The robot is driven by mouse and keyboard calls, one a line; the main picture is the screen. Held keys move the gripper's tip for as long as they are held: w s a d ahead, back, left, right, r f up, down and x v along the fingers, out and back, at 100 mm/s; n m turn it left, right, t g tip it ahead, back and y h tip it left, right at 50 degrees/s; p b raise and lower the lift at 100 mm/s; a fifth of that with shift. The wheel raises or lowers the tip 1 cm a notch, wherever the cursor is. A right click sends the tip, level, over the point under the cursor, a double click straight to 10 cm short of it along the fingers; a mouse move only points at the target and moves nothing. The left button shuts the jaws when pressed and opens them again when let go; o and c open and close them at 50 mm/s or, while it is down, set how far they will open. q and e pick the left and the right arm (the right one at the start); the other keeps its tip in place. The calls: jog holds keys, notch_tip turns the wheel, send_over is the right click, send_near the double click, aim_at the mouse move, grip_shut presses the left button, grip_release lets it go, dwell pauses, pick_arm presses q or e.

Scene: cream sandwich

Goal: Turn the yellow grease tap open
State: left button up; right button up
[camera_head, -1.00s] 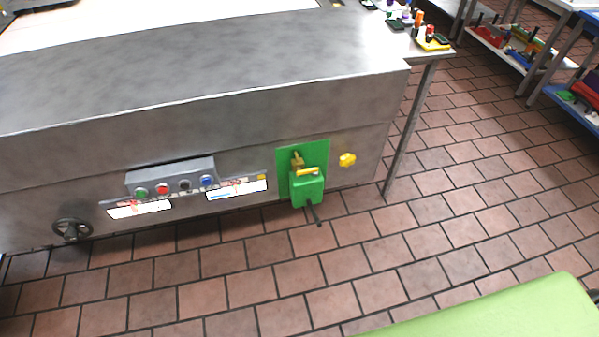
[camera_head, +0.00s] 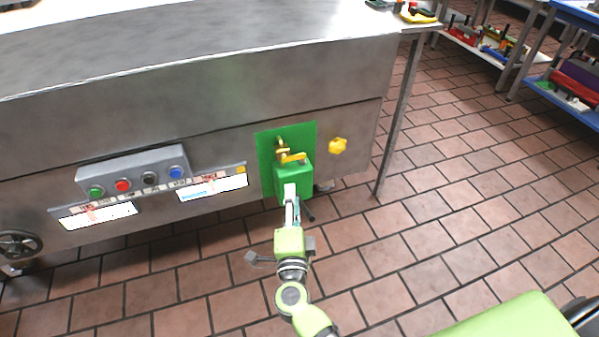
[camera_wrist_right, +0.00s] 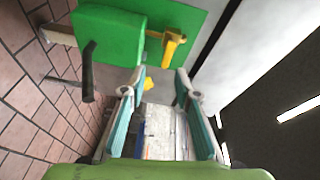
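The yellow grease tap (camera_head: 293,158) sticks out from a green panel (camera_head: 266,160) on the steel front of the machine, with a brass-coloured fitting behind it. A green box (camera_head: 292,178) hangs just below the handle. My right gripper (camera_head: 290,190) is in front of the box's lower part, below the tap and apart from the handle. In the right wrist view the yellow handle (camera_wrist_right: 172,48) shows just beyond the fingertips. The right gripper's two fingers (camera_wrist_right: 160,75) stand apart with nothing between them. My left gripper is not in view.
A yellow knob (camera_head: 338,146) sits right of the panel. A button box (camera_head: 134,171) and a handwheel (camera_head: 16,245) are to the left. A dark rod (camera_wrist_right: 88,75) juts out near the green box. The tiled floor (camera_head: 400,240) in front is clear.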

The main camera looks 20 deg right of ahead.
aim_at(300, 157)
jog(key=w+d+m+b, duration=0.1)
jog(key=w+d, duration=0.1)
jog(key=w, duration=0.2)
jog(key=w+d+r+m+h, duration=0.1)
jog(key=w+d, duration=0.1)
jog(key=w, duration=0.2)
jog(key=w+d+b, duration=0.1)
jog(key=w+d, duration=0.1)
jog(key=w, duration=0.2)
jog(key=shift+w+r+m+g+b, duration=0.2)
jog(key=shift+r+m+g+b, duration=0.1)
jog(key=shift+r+m, duration=0.1)
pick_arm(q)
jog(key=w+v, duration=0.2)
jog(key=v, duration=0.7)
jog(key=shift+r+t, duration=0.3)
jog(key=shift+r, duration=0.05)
pick_arm(e)
jog(key=shift+w+d, duration=0.1)
jog(key=shift+w, duration=0.2)
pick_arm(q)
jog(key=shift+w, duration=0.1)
pick_arm(e)
jog(key=shift+c, duration=0.3)
grip_shut()
